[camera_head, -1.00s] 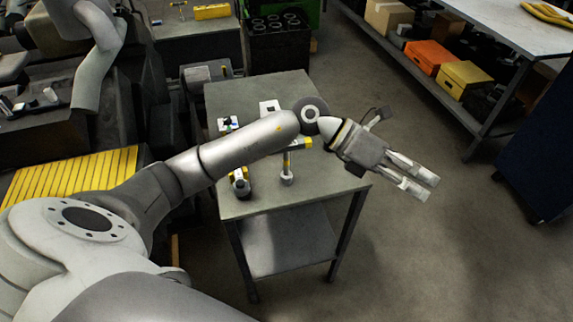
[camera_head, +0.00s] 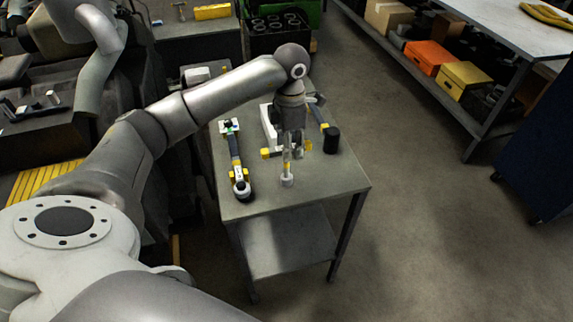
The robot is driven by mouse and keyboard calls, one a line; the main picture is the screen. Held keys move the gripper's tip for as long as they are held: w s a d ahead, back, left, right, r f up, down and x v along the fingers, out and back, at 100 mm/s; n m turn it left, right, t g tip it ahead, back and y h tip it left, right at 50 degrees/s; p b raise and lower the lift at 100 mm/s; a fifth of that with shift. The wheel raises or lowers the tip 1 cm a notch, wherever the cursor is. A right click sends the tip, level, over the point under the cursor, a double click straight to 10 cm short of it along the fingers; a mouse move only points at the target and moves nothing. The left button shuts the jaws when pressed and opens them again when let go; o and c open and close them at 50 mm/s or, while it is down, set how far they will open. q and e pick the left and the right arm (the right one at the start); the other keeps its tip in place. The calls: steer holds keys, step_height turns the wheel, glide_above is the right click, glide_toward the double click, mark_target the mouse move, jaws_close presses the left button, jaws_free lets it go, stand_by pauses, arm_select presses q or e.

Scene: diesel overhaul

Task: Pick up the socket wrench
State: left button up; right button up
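A T-shaped tool with yellow ends on its crossbar and a grey socket-like end (camera_head: 287,181) is on the small grey table; I take it for the socket wrench. My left gripper (camera_head: 292,164) points down over it and hides much of its middle. Its two fingers look apart, with part of the tool showing between or behind them; contact cannot be made out. Another tool, with a dark and yellow handle and a round head (camera_head: 240,187), lies to the left on the same table. My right gripper is not in view.
The small table (camera_head: 340,183) also carries a black-headed tool (camera_head: 331,140) close to the right of my gripper and a white object (camera_head: 268,125) behind it. The floor right of the table is clear. A shelf bench (camera_head: 490,75) stands at the right.

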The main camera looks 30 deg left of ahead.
arm_select(q)
steer(key=p, duration=0.3)
glide_above(287, 176)
steer(key=f, duration=0.5)
steer(key=shift+w+a+f, duration=0.2)
steer(key=shift+w+a, duration=0.05)
steer(key=shift+a, duration=0.05)
steer(key=shift+f, duration=0.25)
jaws_close()
